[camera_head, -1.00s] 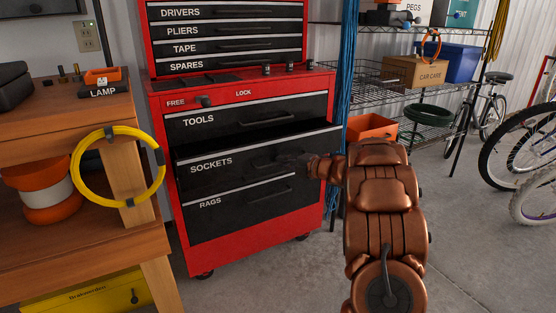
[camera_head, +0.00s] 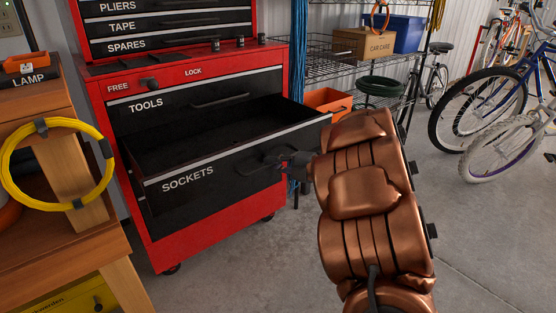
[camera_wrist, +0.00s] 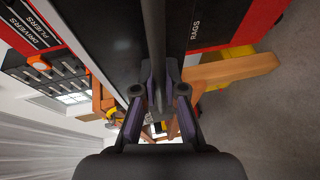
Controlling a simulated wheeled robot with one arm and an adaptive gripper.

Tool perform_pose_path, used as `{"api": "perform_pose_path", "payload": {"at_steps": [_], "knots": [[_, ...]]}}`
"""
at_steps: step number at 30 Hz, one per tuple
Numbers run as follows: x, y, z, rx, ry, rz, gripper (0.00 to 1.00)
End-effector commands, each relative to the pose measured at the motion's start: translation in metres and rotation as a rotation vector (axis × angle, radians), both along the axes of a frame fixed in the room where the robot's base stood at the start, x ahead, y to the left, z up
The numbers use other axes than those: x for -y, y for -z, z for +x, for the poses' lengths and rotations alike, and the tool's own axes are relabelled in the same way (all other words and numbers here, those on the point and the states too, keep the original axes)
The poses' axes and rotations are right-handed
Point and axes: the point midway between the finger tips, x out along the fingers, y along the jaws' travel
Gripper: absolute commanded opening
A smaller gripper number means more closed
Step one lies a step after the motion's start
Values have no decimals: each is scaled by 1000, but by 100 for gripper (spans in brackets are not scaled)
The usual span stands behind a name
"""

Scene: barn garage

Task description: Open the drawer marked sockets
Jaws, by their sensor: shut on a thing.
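The red tool chest (camera_head: 185,249) stands left of centre in the head view. Its black drawer marked SOCKETS (camera_head: 205,198) is pulled well out, and the part of its inside that shows looks dark and empty. My gripper (camera_head: 280,160) is at the drawer's front, shut on the sockets drawer handle (camera_head: 258,171). In the wrist view the handle (camera_wrist: 156,50) runs as a dark bar between the two fingers of my gripper (camera_wrist: 157,95). The TOOLS drawer (camera_head: 150,118) above is closed. My arm hides the drawer's right end.
A wooden bench (camera_head: 60,240) with a yellow hose coil (camera_head: 15,185) stands close on the left. Wire shelving with an orange bin (camera_head: 328,101) is behind on the right. Bicycles (camera_head: 480,105) stand at the far right. The concrete floor (camera_head: 490,240) at the right front is clear.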

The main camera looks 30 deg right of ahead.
Motion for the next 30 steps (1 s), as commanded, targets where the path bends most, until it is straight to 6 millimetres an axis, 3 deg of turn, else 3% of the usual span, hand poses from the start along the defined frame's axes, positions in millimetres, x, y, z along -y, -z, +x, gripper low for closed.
{"api": "perform_pose_path", "payload": {"at_steps": [11,12,19,30], "knots": [[-2,1,-2,-2,-4,0,0],[-2,1,-2,-2,-4,0,11],[-1,0,-2,-1,-3,0,35],[0,0,-3,-1,-2,0,36]]}}
